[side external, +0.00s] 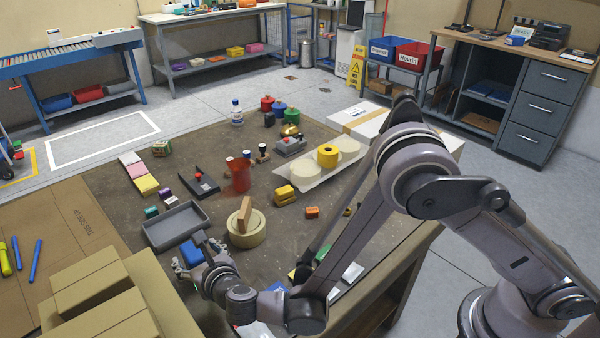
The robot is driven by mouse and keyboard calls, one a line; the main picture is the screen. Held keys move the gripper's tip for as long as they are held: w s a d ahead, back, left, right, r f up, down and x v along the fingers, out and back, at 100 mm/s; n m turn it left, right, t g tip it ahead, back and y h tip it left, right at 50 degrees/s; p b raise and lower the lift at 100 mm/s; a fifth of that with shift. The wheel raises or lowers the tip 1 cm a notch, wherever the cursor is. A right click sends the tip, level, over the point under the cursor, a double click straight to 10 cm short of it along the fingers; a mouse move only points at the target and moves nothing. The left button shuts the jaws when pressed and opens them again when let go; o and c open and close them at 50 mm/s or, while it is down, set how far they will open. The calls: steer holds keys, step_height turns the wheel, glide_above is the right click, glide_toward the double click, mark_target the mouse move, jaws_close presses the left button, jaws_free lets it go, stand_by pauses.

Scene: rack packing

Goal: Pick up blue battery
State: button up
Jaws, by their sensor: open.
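A blue block (191,252), which looks like the blue battery, lies on the brown work table (120,205), just below the grey tray (165,238). My gripper (197,259) is open and low at the block, with its fingers around or beside it. I cannot tell whether the fingers touch the block. The gripper and wrist hide part of the block's lower side.
A tan tape roll (247,236) with a wooden block (244,214) on it stands right of my gripper. Cardboard boxes (90,285) stand at lower left. A red cup (239,178) and yellow blocks (285,195) lie farther back. The grey tray looks empty.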

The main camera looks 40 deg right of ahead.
steer(key=shift+x, duration=2.85)
steer(key=shift+a, duration=0.15)
jaws_close()
